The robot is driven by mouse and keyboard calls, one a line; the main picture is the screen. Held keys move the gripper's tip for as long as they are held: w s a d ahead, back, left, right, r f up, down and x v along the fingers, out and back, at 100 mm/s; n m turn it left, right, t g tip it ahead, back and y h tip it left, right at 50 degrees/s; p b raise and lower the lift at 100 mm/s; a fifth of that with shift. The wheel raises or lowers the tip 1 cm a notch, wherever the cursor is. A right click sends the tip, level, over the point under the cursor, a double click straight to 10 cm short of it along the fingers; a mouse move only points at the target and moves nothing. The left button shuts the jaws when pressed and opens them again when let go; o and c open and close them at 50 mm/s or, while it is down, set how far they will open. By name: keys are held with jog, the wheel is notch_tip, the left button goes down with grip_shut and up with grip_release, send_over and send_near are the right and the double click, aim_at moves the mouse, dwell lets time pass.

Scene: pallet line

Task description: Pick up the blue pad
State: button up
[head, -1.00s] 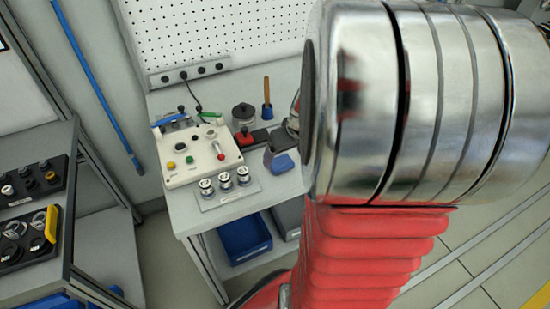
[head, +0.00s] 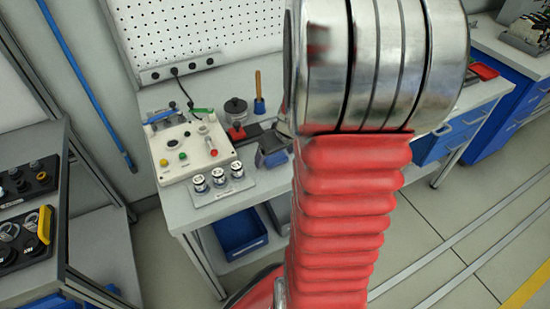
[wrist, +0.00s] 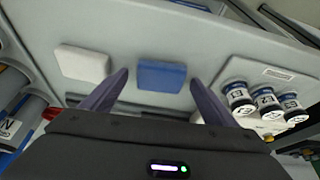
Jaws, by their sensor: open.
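The blue pad (wrist: 162,75) lies flat on the light grey bench top in the wrist view. My gripper (wrist: 158,79) is open and empty, and its two dark fingers appear on either side of the pad's near edge. The height of the fingertips over the bench is hard to tell.
A white pad (wrist: 82,63) lies left of the blue one in the wrist view. Several labelled jars (wrist: 265,99) stand to the right on a plate. In the head view, a control box (head: 190,150) stands behind the jars. A shelf (head: 100,235) is on the left.

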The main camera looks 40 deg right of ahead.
dwell(0.4)
jog(key=c, duration=1.1)
